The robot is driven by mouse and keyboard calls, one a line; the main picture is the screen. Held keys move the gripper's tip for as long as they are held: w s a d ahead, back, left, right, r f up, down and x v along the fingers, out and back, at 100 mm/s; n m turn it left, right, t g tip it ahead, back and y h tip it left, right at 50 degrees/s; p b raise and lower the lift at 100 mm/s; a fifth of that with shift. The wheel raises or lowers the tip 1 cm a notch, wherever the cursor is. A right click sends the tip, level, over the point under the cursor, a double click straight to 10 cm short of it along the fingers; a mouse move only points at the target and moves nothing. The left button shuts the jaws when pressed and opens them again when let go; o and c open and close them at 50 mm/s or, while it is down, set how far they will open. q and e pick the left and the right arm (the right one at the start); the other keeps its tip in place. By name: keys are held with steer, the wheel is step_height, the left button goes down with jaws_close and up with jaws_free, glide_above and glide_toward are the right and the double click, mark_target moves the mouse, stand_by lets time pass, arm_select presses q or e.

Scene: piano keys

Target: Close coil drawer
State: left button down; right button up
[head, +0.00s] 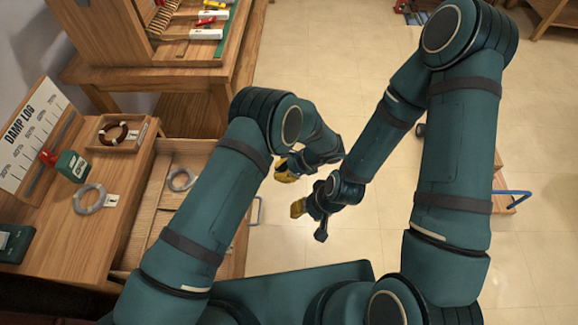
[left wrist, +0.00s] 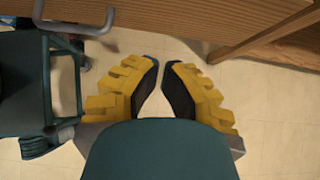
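The coil drawer (head: 165,190) is pulled out from the wooden bench in the head view, with a pale grey coil (head: 181,179) and a white tag inside. Its metal handle (head: 257,212) is on the right-hand front, and a metal handle also shows at the upper left of the left wrist view (left wrist: 75,27). My left gripper (head: 284,174) is to the right of the drawer front. In the left wrist view its yellow fingers (left wrist: 161,68) are apart with nothing between them. My right gripper (head: 298,208) is to the right of the handle, apart from it; its opening is unclear.
The bench top holds a tray (head: 143,140) with a brown coil, a loose grey coil (head: 89,199), a green box (head: 72,166) and a "DAMP LOG" board (head: 35,135). A wooden cabinet stands behind.

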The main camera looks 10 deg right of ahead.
mark_target(169, 177)
arm_select(q)
steer(key=w+a+f, duration=0.1)
steer(key=a+f, duration=0.1)
steer(key=a, duration=0.4)
steer(key=shift+a, duration=0.15)
steer(key=shift+w+a+f, duration=0.1)
steer(key=shift+w, duration=0.05)
steer(key=w+a+b, duration=0.1)
steer(key=w+a, duration=0.1)
steer(key=a, duration=0.8)
steer(key=w+a+b, duration=0.1)
steer(key=w+a, duration=0.1)
steer(key=a, duration=0.8)
steer(key=w+a+b, duration=0.1)
steer(key=w+a, duration=0.1)
steer(key=a, duration=0.9)
steer(key=shift+b, duration=0.35)
steer(key=shift+w+a, duration=0.1)
steer(key=shift+a, duration=0.4)
